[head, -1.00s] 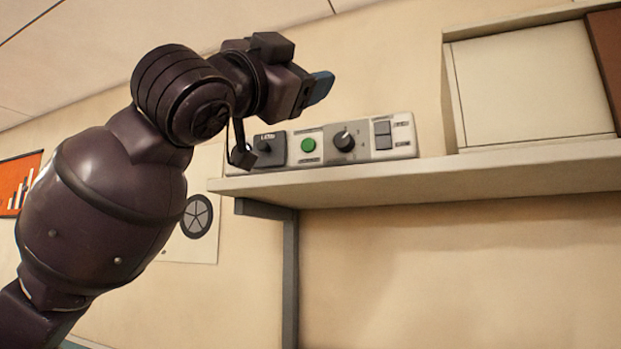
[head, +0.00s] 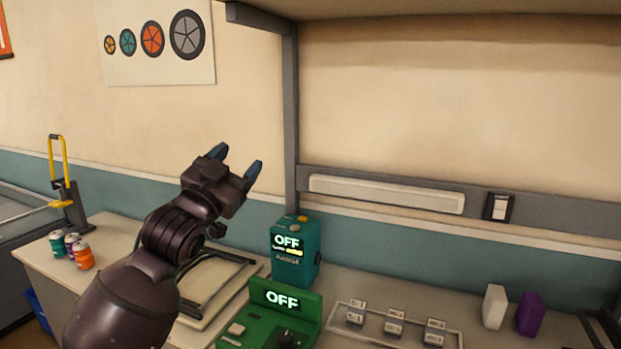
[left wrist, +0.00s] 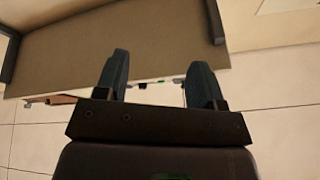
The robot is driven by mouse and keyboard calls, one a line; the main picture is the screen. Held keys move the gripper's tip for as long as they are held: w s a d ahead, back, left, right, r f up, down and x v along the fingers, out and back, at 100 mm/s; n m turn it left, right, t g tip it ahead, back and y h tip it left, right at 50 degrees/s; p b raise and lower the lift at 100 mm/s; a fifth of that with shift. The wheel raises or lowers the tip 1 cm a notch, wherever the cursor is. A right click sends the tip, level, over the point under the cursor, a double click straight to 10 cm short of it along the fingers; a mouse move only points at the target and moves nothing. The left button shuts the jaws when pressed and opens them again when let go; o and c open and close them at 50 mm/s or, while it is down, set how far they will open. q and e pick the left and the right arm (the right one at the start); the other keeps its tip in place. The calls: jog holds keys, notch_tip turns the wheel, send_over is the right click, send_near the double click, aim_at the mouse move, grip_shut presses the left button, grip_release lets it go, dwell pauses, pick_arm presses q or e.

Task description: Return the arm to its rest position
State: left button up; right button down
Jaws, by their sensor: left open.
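My left gripper (head: 236,166) is raised above the bench in the head view, its two blue-tipped fingers apart and nothing between them. Its arm comes up from the lower left. In the left wrist view the same gripper (left wrist: 157,82) shows two spread fingers with a gap between them, pointing toward the underside of a shelf (left wrist: 125,45). The fingers appear clear of the wall and the shelf post in the head view. My right gripper is not clearly visible.
On the bench stand a teal device (head: 295,250) reading OFF, a green device (head: 262,325) reading OFF, a tray (head: 455,340) of small blocks, and white (head: 494,307) and purple (head: 530,314) blocks. Several cans (head: 84,256) stand at left. The shelf (head: 450,8) overhangs above.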

pick_arm(q)
jog(key=s+a+f+n+g+y, duration=0.1)
jog(key=s+a+f+n+y, duration=0.15)
jog(key=f, duration=0.85)
jog(key=s+a+f+n+g+y, duration=0.15)
jog(key=s+a+f, duration=0.25)
jog(key=f, duration=0.7)
jog(key=s+a+f+n+g+y, duration=0.1)
jog(key=s+a+f+n+y, duration=0.2)
jog(key=f, duration=0.8)
jog(key=s+a+f+n+g+y, duration=0.1)
jog(key=s+a+f+g, duration=0.1)
jog(key=s+f, duration=0.7)
jog(key=s+a+f+n+g+y, duration=0.1)
jog(key=s+a+f+g, duration=0.2)
jog(key=s+f, duration=0.7)
jog(key=s, duration=0.3)
jog(key=shift+y, duration=0.4)
jog(key=shift+f, duration=0.1)
